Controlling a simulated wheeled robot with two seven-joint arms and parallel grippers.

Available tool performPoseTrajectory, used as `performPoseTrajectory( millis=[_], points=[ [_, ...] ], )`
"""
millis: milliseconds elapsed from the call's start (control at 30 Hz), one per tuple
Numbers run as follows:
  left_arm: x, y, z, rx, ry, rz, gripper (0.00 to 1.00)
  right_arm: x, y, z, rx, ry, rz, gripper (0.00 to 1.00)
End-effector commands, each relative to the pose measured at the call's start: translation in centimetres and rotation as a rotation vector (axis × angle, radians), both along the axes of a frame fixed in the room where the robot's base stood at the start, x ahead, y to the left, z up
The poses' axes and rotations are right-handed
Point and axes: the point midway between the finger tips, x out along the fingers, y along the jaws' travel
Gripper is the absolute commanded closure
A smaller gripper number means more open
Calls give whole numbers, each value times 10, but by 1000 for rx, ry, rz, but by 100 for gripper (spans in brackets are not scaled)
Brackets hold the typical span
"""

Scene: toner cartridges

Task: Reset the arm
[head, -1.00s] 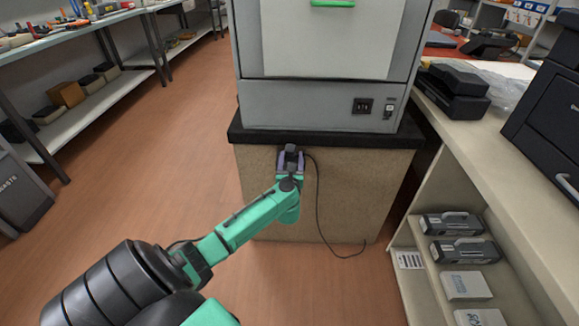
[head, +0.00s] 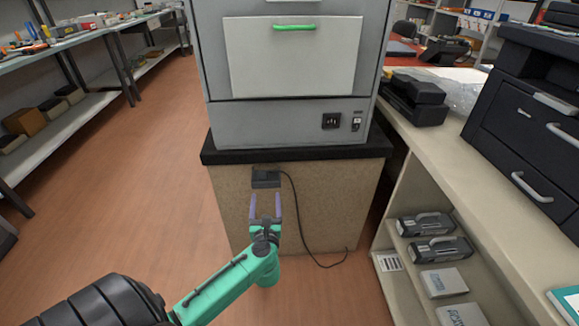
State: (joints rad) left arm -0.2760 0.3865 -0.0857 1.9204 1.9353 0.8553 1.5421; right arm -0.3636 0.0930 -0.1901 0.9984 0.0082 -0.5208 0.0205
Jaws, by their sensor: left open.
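My left arm comes in from the lower left in the head view. Its gripper (head: 265,206) has two purple fingers, spread apart and empty, pointing away from me. It is in front of the speckled pedestal (head: 335,200), below a small black box (head: 266,179) with a cable. The toner cartridges (head: 425,225) lie on a shelf at the right, with another one (head: 440,249) just in front. My right gripper is not in view.
A grey cabinet (head: 290,65) with a green handle (head: 295,27) stands on the pedestal's black top. A counter (head: 450,160) with a black printer (head: 530,120) runs along the right. White boxes (head: 443,281) sit on the shelf below. Open floor (head: 140,170) lies to the left.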

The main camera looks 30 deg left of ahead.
Motion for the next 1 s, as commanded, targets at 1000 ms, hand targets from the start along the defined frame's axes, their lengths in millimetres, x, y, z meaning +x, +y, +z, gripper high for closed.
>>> performPoseTrajectory(
  millis=[1000],
  points=[
    [-367,-109,-244,-1935,-458,1638,26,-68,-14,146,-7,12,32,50]
  ],
)
